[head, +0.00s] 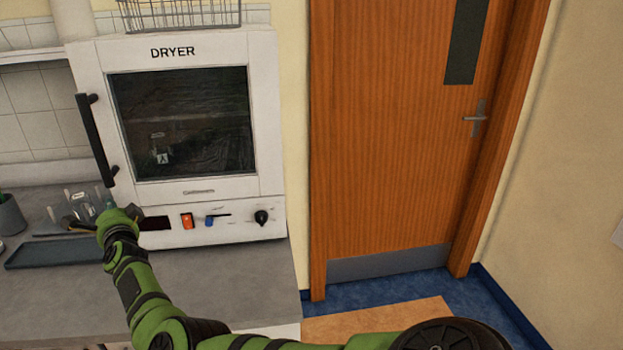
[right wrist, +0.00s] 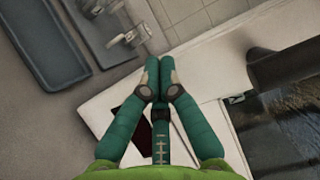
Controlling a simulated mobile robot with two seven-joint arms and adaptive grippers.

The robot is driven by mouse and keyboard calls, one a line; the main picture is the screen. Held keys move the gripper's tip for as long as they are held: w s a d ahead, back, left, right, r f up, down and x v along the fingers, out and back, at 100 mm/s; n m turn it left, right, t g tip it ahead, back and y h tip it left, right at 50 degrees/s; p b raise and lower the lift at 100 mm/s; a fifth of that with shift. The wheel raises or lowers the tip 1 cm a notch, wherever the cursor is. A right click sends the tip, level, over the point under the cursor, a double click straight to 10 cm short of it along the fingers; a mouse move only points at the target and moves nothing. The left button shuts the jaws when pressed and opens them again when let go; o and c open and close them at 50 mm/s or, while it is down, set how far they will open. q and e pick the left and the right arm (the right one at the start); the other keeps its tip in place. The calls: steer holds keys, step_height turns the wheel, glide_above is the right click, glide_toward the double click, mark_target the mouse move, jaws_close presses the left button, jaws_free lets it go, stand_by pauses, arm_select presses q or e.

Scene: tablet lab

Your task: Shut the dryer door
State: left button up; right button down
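The white dryer (head: 205,211) stands on the grey counter. Its door (head: 190,187) has a dark window and a black vertical handle (head: 95,140) on its left side. The door looks flush or nearly flush with the front; I cannot tell whether a small gap is left. In the right wrist view the handle (right wrist: 290,66) is at the right. My right gripper (head: 108,213) is low at the dryer's front left corner, below the handle and apart from it. Its fingers (right wrist: 158,78) are together and hold nothing visible. My left gripper is out of view.
A dark tray (head: 60,251) and small glassware (head: 82,207) lie at the left of the counter, close to my right gripper. A wire basket (head: 180,14) sits on top of the dryer. A closed wooden door (head: 385,150) is at the right.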

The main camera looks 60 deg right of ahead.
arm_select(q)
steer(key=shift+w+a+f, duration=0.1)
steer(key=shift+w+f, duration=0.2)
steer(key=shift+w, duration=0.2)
arm_select(e)
steer(key=shift+w+d+r+m+h, duration=0.3)
steer(key=shift+w+d+h, duration=0.15)
steer(key=shift+d, duration=0.15)
